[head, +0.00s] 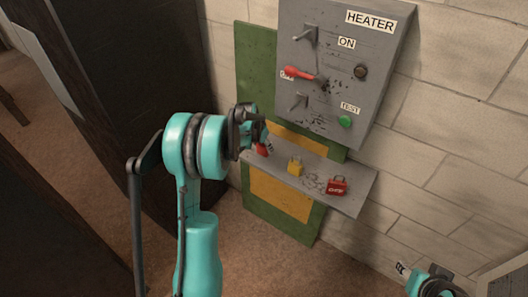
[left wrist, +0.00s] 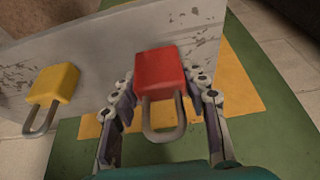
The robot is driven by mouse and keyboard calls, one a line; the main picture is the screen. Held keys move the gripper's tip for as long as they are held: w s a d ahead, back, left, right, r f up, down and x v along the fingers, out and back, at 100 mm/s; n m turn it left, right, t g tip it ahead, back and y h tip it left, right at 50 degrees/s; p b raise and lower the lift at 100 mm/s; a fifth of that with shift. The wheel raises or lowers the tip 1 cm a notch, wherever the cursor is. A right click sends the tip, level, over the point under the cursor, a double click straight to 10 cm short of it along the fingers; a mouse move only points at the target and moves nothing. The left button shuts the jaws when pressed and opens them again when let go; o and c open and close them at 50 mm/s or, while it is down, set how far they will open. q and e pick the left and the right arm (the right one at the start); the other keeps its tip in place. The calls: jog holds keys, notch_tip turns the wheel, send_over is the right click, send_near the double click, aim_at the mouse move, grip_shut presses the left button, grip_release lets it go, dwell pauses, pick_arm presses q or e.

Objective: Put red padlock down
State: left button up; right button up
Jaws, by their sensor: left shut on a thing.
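My left gripper (head: 262,140) is shut on a red padlock (head: 262,149) at the left end of the grey shelf (head: 355,203). In the left wrist view the red padlock (left wrist: 160,72) sits between the two fingers (left wrist: 164,95), its shackle towards my palm. The padlock overlaps the shelf (left wrist: 105,60) in view; I cannot tell whether it touches it. My right gripper (head: 440,287) is only partly in view at the bottom right.
A second red padlock-like thing (head: 337,186) with white lettering is at the shelf's right part. The grey heater panel (head: 340,105) with switches, a red handle (head: 297,73) and a green button (head: 344,122) hangs above. A dark cabinet (head: 120,90) stands left.

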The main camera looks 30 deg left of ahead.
pick_arm(q)
jog(key=shift+w+f, duration=0.1)
jog(key=shift+f, duration=0.85)
jog(key=shift+r, duration=0.1)
jog(key=o, duration=1.3)
